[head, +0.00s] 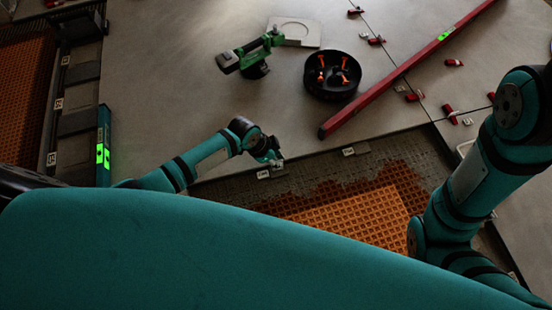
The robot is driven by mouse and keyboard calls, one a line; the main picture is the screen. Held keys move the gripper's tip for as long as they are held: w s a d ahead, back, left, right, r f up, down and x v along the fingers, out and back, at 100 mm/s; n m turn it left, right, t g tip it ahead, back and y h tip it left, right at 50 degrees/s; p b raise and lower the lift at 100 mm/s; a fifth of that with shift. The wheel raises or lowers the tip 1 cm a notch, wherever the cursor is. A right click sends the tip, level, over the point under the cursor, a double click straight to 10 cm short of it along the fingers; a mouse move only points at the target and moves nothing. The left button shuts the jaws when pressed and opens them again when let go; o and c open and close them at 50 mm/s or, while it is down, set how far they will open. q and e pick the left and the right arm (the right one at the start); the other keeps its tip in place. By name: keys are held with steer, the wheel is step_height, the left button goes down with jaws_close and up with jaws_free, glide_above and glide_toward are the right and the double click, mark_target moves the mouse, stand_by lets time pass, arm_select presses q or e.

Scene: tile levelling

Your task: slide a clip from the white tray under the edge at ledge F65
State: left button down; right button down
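My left gripper (274,160) is at the front edge of the grey tiles, close to a small label tag (264,174). It is small and dark here, so I cannot tell if its fingers are open or hold a clip. Another label tag (349,152) sits on the same edge to the right. The writing on both is too small to read, so I cannot tell which is F65. I cannot make out the white tray for certain; a pale rounded rim (464,148) shows partly behind my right arm. My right gripper is not in view.
A black bowl (333,93) with orange pieces, a green tool (250,52), a pale plate (296,32) and a long red level (410,68) lie on the tiles. Several red clips (450,114) line the seams. Orange notched adhesive (350,220) covers the floor in front.

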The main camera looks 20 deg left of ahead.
arm_select(q)
steer(key=shift+w+a, duration=0.2)
steer(key=shift+w, duration=0.1)
stand_by(0.7)
steer(key=c, duration=1.4)
jaws_free()
steer(key=v, duration=1.2)
